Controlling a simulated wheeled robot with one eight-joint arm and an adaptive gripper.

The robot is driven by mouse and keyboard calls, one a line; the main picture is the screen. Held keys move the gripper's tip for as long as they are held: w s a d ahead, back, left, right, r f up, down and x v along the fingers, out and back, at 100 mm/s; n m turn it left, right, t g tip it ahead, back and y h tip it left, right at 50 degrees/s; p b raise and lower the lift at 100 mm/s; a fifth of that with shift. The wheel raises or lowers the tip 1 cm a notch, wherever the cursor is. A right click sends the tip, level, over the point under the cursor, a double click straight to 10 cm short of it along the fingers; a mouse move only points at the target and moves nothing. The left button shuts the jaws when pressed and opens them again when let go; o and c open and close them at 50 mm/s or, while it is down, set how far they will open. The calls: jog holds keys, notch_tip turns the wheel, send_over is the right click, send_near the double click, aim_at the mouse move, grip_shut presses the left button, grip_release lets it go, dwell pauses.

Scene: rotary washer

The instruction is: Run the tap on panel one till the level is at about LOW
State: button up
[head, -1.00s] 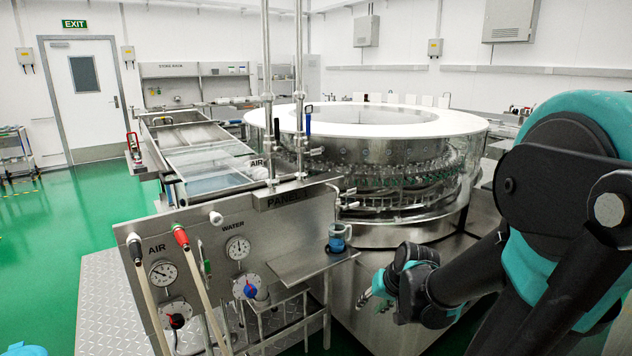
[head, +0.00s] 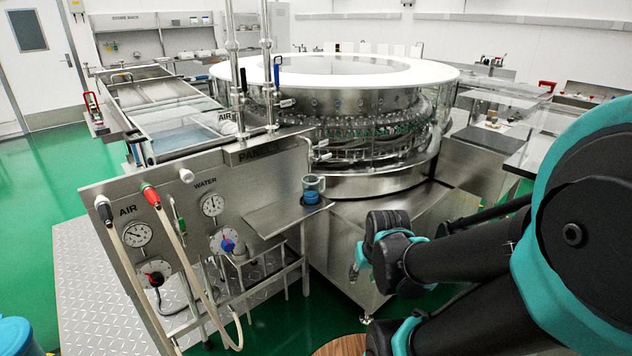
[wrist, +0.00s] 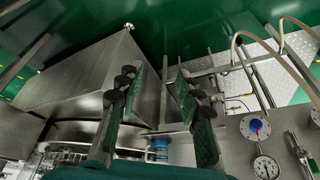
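Panel one (head: 150,205) is a steel plate with hoses, AIR and WATER gauges, and a label partly hidden by glare. A blue-centred round valve (head: 228,243) sits below the WATER gauge (head: 212,204); it also shows in the wrist view (wrist: 255,128). A tap with a pale lever (head: 320,147) stands above a clear jug with blue in it (head: 313,192), on a small steel shelf. I cannot read any LOW mark or level. My gripper (wrist: 160,72) is open and empty, right of the shelf in the head view, apart from jug and panel.
The round steel washer (head: 345,130) stands behind the panel. A steel cabinet side (head: 345,245) lies between shelf and gripper. Two hoses (head: 180,250) hang in front of the panel. A tread-plate step (head: 90,285) and green floor lie left. A brown round top (head: 340,346) shows at the bottom.

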jog(key=w+a+r+m+t+y, duration=0.1)
jog(key=w+a+r+m+y, duration=0.2)
jog(key=w, duration=0.7)
jog(key=m+t+y, duration=0.7)
jog(key=m+t, duration=0.1)
jog(key=t, duration=0.1)
send_near(328, 157)
jog(key=x, duration=1)
jog(key=shift+w+a, duration=0.2)
jog(key=shift+w, duration=0.1)
grip_shut()
